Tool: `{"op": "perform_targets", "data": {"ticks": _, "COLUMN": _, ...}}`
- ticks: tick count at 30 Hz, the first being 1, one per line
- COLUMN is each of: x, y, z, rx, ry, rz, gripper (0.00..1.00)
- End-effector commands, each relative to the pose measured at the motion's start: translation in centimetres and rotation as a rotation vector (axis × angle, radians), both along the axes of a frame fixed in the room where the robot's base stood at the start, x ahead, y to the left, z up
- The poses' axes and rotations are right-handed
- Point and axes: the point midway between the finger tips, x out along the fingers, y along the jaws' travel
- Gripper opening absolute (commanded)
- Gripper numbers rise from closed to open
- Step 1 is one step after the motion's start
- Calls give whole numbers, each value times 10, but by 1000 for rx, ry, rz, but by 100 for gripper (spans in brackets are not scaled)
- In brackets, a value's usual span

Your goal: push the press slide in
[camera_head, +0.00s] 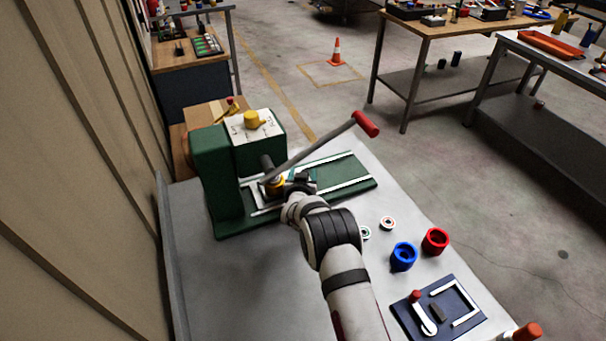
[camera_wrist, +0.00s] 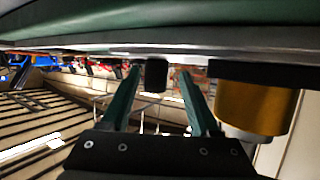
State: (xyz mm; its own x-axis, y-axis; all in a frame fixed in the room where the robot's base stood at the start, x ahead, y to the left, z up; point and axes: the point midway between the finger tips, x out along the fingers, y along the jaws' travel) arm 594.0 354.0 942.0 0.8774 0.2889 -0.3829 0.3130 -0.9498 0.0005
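The green press (camera_head: 212,175) stands on the grey table, its long lever angled up to the right. Its base carries a track with white rails (camera_head: 340,170). A dark block, probably the press slide (camera_head: 300,181), sits on the track below the ram, partly hidden by my arm. My gripper (camera_wrist: 159,74) is at this block in the head view, its fingers hard to make out. In the wrist view its two green fingers are apart, and a dark cylindrical knob (camera_wrist: 156,75) shows between their tips with gaps on both sides. A yellow cylinder (camera_wrist: 255,106) is close on the right.
The lever's red grip (camera_head: 366,124) hangs above the track's far end. A blue cup (camera_head: 403,257), a red cup (camera_head: 435,241), two small rings (camera_head: 388,223) and a navy fixture plate (camera_head: 455,300) occupy the table's right. The table's front left is clear.

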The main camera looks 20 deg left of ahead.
Motion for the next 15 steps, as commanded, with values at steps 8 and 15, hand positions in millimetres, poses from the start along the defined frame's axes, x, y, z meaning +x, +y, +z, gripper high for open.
{"op": "perform_targets", "data": {"ticks": 8, "x": -14, "y": -5, "z": 6, "rx": -1, "ry": 1, "rz": -1, "gripper": 62}}
{"op": "perform_targets", "data": {"ticks": 15, "x": -66, "y": -22, "z": 30, "rx": -1, "ry": 1, "rz": 1, "gripper": 62}}
